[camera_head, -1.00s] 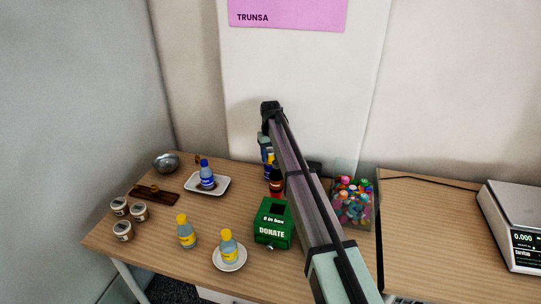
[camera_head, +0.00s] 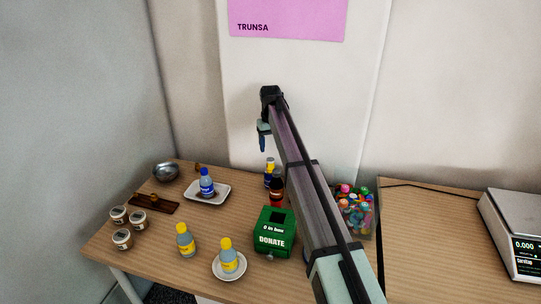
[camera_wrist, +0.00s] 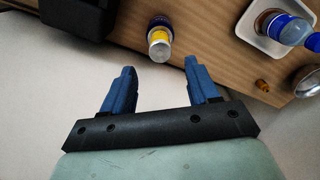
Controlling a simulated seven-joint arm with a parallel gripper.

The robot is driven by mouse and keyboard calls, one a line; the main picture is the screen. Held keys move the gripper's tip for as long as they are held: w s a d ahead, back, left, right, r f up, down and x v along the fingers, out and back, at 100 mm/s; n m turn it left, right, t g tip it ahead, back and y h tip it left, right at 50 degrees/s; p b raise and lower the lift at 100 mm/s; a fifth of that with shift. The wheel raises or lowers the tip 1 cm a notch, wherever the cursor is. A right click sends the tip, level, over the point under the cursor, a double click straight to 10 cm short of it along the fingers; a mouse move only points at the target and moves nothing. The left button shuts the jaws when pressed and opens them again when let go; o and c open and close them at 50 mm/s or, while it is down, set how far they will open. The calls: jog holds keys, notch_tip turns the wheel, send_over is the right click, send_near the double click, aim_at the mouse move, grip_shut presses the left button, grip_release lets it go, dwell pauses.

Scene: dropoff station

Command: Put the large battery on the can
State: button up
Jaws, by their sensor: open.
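My gripper (camera_head: 262,148) is open and empty, raised above the back of the table near the wall. Its two blue fingers (camera_wrist: 160,88) are apart in the wrist view with nothing between them. A blue-and-yellow upright cylinder (camera_head: 269,173) stands at the back of the table, below my gripper. In the wrist view this cylinder (camera_wrist: 159,36) shows a pale grey top end, just beyond the fingertips and apart from them. I cannot tell whether it is one piece or the large battery standing on the can. No separate battery can be made out elsewhere.
A white tray (camera_head: 220,197) with a blue-capped bottle is left.

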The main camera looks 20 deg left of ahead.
aim_at(271, 159)
jog(key=shift+r, duration=1.55)
